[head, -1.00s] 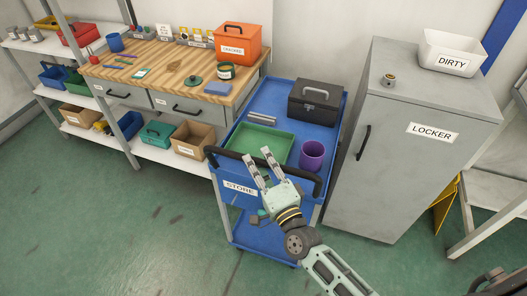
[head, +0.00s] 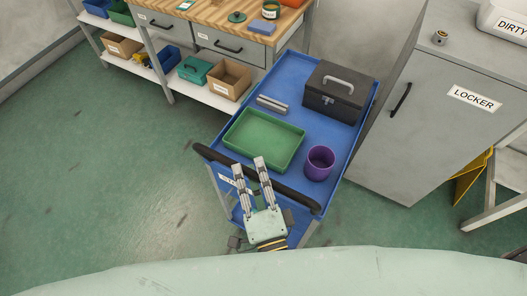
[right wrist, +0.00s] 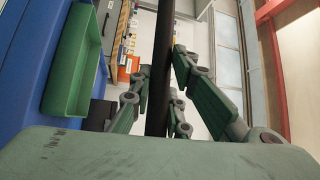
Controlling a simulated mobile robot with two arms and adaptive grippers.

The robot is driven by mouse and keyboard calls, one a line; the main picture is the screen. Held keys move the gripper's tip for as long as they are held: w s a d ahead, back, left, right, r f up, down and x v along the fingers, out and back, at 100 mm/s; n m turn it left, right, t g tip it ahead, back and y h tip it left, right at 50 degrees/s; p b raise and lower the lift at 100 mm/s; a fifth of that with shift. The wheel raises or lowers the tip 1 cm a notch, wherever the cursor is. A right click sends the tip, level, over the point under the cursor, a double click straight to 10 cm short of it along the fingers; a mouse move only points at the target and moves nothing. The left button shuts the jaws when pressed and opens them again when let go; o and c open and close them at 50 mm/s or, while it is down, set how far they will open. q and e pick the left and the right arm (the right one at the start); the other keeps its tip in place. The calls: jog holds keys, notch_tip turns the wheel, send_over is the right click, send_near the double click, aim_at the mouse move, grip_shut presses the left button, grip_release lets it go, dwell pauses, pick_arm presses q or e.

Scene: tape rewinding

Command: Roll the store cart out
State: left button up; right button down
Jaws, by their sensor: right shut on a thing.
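The blue store cart (head: 325,135) stands between the workbench and the locker, its black push handle (head: 285,188) on the near side. My right gripper (head: 248,164) reaches the handle from the near side, with its fingers over the middle of the bar. In the right wrist view the black handle (right wrist: 162,35) runs between the fingers of my right gripper (right wrist: 160,72), which is shut on it. The store label is mostly hidden behind the fingers. My left gripper is not in view.
The cart carries a green tray (head: 264,140), a purple cup (head: 319,162), a black toolbox (head: 335,93) and a grey metal piece (head: 272,104). The grey locker (head: 430,120) stands close on the right, the workbench (head: 222,20) at the back left. Green floor (head: 110,190) is clear at left.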

jog(key=shift+s+a+f, duration=0.1)
jog(key=shift+s+a, duration=0.35)
jog(key=shift+s, duration=0.3)
jog(key=shift+s+a+f, duration=0.1)
jog(key=shift+s+a, duration=0.35)
jog(key=shift+s, duration=0.25)
jog(key=c, duration=1.6)
grip_release()
jog(key=shift+r, duration=0.1)
jog(key=shift+c, duration=0.2)
jog(key=v, duration=1.2)
jog(key=d+f+n+g, duration=0.2)
jog(key=f+n+g, duration=0.15)
jog(key=f, duration=0.65)
jog(key=d+f+n+g+y, duration=0.1)
jog(key=f+n+g, duration=0.3)
jog(key=f, duration=0.7)
jog(key=d+f+n+g, duration=0.2)
jog(key=f+n, duration=0.3)
jog(key=f, duration=0.5)
jog(key=s+d+f+n+g+h+b, duration=0.1)
jog(key=s+d+f+n+g+h, duration=0.3)
jog(key=s+d+f+g, duration=0.4)
jog(key=s+d+f+h, duration=0.1)
jog(key=s+d+f, duration=0.6)
jog(key=d+f, duration=0.2)
notch_tip(320, 180, down, 2)
jog(key=shift+s+d+g, duration=0.35)
jog(key=shift+s+d, duration=0.05)
